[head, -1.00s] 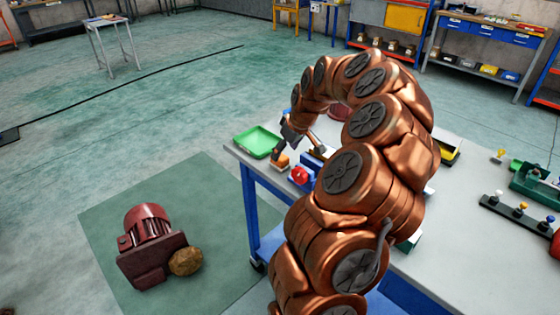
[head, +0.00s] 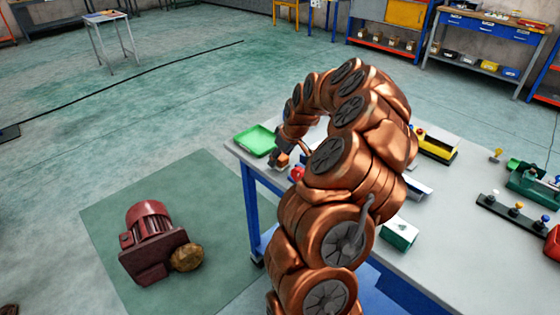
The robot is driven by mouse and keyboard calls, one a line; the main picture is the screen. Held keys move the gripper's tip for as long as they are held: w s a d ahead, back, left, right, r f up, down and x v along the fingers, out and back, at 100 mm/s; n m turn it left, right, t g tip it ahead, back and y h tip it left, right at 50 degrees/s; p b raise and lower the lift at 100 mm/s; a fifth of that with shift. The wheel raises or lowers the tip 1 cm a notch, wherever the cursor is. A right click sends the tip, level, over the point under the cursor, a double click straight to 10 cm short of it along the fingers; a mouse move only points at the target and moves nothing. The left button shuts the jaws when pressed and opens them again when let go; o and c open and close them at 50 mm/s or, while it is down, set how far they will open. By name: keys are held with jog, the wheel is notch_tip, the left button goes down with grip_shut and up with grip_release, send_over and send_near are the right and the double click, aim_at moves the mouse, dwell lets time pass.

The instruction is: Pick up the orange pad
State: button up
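The orange pad (head: 283,160) shows as a small patch near the table's left front edge, just right of the green tray (head: 254,141). My gripper (head: 278,157) is down at the pad, and its dark fingers cover part of it. The view is small and my arm hides much of the gripper. I cannot tell whether the fingers are closed on the pad or only beside it, or whether the pad touches the table.
A red part (head: 297,173) lies close to the right of my gripper. A dark red motor (head: 150,243) is on the floor mat.

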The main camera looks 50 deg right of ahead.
jog(key=c, duration=0.8)
jog(key=shift+r, duration=0.15)
jog(key=shift+r+b, duration=0.75)
jog(key=shift+r, duration=0.75)
jog(key=w+a+b, duration=0.1)
jog(key=a, duration=0.4)
jog(key=w+a+r+b, duration=0.1)
jog(key=a, duration=0.4)
jog(key=w+a+b, duration=0.1)
jog(key=a, duration=0.4)
jog(key=shift+w+a+r+b, duration=0.2)
jog(key=shift+a+r+b, duration=0.15)
jog(key=shift+r, duration=0.05)
